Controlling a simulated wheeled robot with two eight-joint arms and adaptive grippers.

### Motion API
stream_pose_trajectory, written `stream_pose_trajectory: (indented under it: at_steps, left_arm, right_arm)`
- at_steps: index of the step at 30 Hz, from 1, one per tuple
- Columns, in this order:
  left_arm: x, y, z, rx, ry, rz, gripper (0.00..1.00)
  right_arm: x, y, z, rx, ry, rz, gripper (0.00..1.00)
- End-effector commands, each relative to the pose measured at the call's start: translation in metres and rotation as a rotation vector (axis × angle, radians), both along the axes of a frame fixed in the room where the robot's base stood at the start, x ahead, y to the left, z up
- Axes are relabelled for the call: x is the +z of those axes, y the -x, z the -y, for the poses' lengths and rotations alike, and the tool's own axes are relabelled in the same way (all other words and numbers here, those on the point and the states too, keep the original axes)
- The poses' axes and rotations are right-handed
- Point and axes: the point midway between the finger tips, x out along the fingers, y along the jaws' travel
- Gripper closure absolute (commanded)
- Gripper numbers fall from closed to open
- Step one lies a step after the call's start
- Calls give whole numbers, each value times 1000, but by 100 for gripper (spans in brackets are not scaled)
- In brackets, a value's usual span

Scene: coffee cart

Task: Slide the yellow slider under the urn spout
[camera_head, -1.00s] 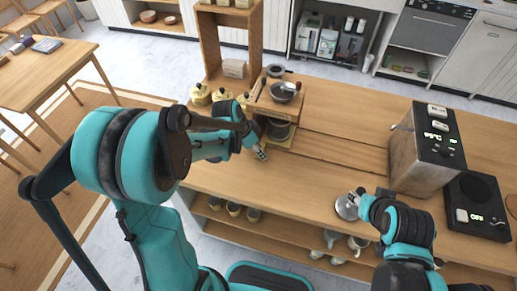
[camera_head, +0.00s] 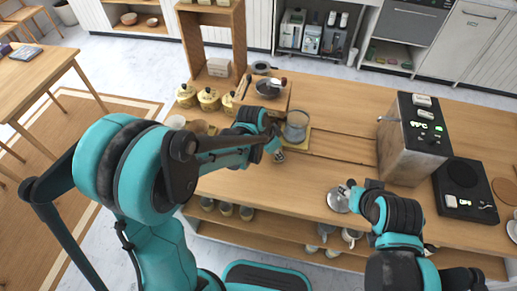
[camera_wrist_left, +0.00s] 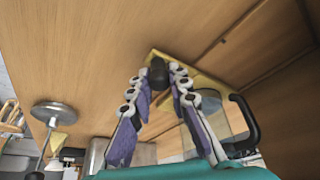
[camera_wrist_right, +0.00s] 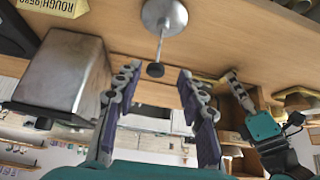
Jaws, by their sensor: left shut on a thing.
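The yellow slider (camera_head: 303,147) carries a glass jug (camera_head: 296,128) and sits just right of the wooden brewing stand, on the grooved counter track. It also shows in the left wrist view (camera_wrist_left: 197,72). My left gripper (camera_head: 279,155) is shut on the slider's black knob (camera_wrist_left: 158,72) at its near edge. The urn (camera_head: 408,145), a metal box, stands farther right with a gap between it and the slider; its spout is hard to make out. My right gripper (camera_wrist_right: 158,72) has its fingers apart, around the dark knob of a metal disc-based post (camera_wrist_right: 165,14).
The wooden brewing stand (camera_head: 262,97) is left of the slider. Yellow canisters (camera_head: 208,99) stand behind my left arm. A black scale (camera_head: 466,190) lies right of the urn. The track (camera_head: 340,147) between slider and urn is clear.

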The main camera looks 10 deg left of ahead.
Motion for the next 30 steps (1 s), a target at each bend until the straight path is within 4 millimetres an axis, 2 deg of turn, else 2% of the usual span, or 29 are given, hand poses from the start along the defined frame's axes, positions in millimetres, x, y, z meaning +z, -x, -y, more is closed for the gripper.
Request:
stream_pose_trajectory:
  at_steps: [1, 3, 18, 24, 30]
  left_arm:
    - [-1, 2, 17, -8, 1, -1, 100]
    - [-1, 2, 37, -9, 0, -1, 100]
    - [-1, 7, 174, -7, 0, -1, 100]
    - [-1, 8, 216, -4, 0, -1, 100]
    - [-1, 9, 244, -4, -1, -2, 100]
  right_arm:
    - [-1, 0, 0, 0, 0, 0, 60]
    - [-2, 0, 0, 0, 0, 0, 60]
    - [-7, 0, 0, 0, 0, 0, 60]
    - [-7, 0, 0, 0, 0, 0, 60]
    - [-8, 0, 0, 0, 0, 0, 60]
